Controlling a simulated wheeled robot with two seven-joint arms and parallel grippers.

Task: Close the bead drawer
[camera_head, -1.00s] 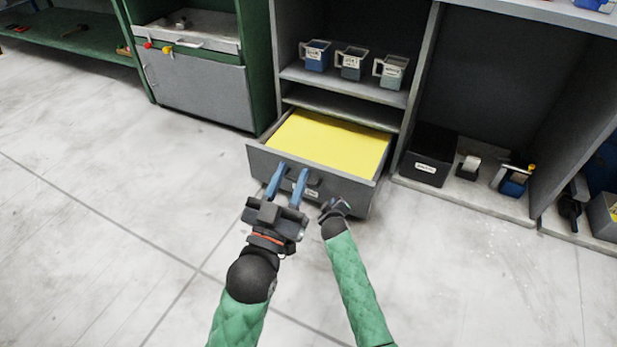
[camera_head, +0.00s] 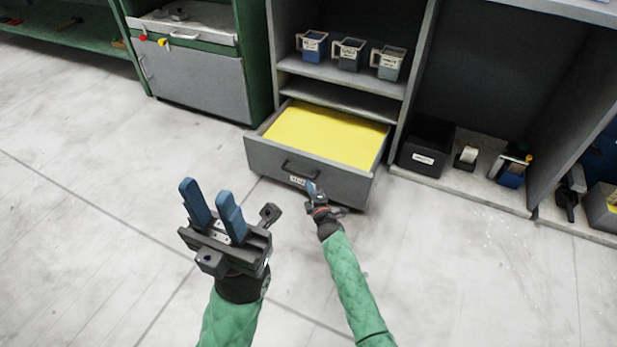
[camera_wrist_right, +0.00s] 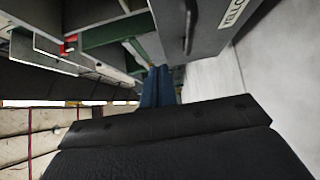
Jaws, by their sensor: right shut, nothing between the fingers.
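The bead drawer (camera_head: 265,157) is pulled out of the grey cabinet and filled with yellow. Its front has a dark handle (camera_head: 299,170) and a white label; the front also shows at the top of the right wrist view (camera_wrist_right: 205,25). My left gripper (camera_head: 212,204) is open and empty, to the left of and nearer than the drawer, apart from it. My right gripper (camera_head: 312,188) is shut and empty, close to the drawer front just below the handle; I cannot tell whether it touches. Its blue fingers show together in the right wrist view (camera_wrist_right: 157,86).
Several labelled jugs (camera_head: 348,54) stand on the shelf above the drawer. A black bin (camera_head: 427,146) and tape dispensers (camera_head: 467,157) sit in the bay to the right. A green cabinet (camera_head: 203,87) stands at the left. The floor in front is clear.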

